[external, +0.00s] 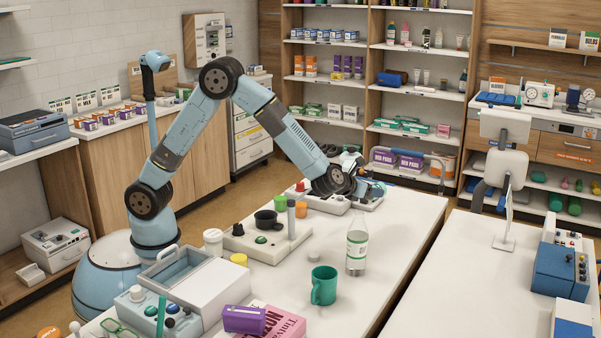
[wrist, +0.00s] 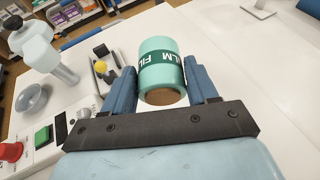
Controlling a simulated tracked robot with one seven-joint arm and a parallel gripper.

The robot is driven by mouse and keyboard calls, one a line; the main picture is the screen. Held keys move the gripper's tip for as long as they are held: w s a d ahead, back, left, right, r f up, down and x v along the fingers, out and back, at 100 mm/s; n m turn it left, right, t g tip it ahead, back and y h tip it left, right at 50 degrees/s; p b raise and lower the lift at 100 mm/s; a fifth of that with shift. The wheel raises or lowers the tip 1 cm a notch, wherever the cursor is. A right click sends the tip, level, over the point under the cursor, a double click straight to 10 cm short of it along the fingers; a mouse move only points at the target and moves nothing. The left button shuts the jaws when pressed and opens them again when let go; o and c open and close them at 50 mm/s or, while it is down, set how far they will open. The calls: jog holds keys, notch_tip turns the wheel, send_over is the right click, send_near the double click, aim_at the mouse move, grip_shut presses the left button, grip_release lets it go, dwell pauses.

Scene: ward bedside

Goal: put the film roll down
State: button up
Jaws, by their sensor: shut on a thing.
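The film roll (wrist: 162,70) is a mint-green cylinder with a dark green band reading FILM and a brown end. It shows in the wrist view between the two blue fingers of my gripper (wrist: 161,84), which is shut on it. White tabletop shows around and beyond the roll. I cannot tell how high the roll is above it. In the external view my gripper (external: 366,188) is over the far end of the white table (external: 408,215). The roll cannot be made out there behind the arm.
In the external view a bottle (external: 357,247) and a green mug (external: 324,286) stand nearer. The table's right side is clear.

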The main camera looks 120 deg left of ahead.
notch_tip(320, 180, down, 11)
jog(key=shift+f, duration=0.2)
dwell(0.5)
jog(key=o, duration=1.1)
jog(key=v, duration=0.3)
notch_tip(320, 180, up, 7)
jog(key=shift+r, duration=0.1)
